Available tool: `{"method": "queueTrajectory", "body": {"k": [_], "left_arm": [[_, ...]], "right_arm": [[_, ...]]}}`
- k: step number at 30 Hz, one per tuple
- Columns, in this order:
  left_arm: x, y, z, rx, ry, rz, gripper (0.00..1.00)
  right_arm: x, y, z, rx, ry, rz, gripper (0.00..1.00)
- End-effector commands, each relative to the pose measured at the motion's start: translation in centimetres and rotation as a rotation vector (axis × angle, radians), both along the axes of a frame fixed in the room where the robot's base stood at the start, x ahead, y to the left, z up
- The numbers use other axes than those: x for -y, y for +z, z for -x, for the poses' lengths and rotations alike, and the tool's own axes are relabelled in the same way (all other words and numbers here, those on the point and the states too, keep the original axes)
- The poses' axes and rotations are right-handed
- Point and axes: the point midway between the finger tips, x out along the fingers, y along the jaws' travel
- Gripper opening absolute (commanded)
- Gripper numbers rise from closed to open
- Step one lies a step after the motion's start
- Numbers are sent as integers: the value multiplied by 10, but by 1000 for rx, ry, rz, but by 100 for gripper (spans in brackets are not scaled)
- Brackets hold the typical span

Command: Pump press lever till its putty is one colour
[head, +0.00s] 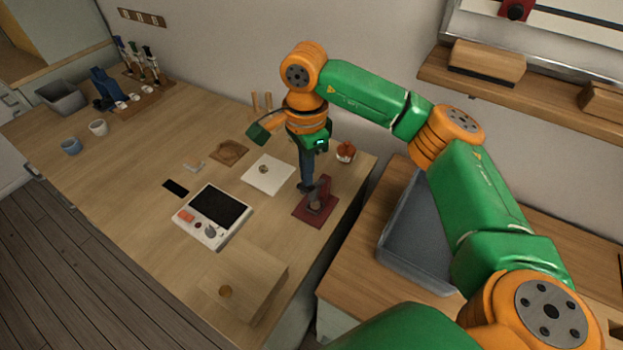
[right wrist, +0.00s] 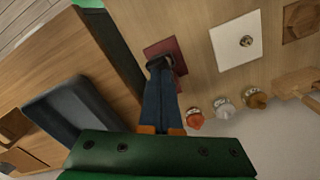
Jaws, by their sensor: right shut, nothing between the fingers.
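The press, a small dark red stand (head: 328,188) on a dark red base (head: 316,214), is on the right end of the wooden table. Its base also shows in the right wrist view (right wrist: 180,63). My right gripper (head: 306,187) reaches down with its long dark fingers at the press's left side. In the right wrist view its fingertips (right wrist: 160,64) overlap the press and hide part of it. They are shut with nothing between them; I cannot tell whether they touch the lever. The putty's colour cannot be made out. My left gripper is not in view.
A white plate (head: 262,178) with a knob and a white device (head: 198,226) with a dark screen lie left of the press. A red-topped jar (head: 346,151) stands behind it. A grey bin (head: 408,244) is on the lower bench to the right. A wooden block (head: 250,275) stands in front.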

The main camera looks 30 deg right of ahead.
Motion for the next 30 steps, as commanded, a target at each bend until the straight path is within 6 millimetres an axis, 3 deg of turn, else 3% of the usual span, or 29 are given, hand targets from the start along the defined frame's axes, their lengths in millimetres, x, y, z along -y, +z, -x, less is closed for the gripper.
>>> {"method": "queueTrajectory", "body": {"k": [30], "left_arm": [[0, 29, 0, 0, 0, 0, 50]], "right_arm": [[21, 27, -12, 0, -1, 1, 0]]}}
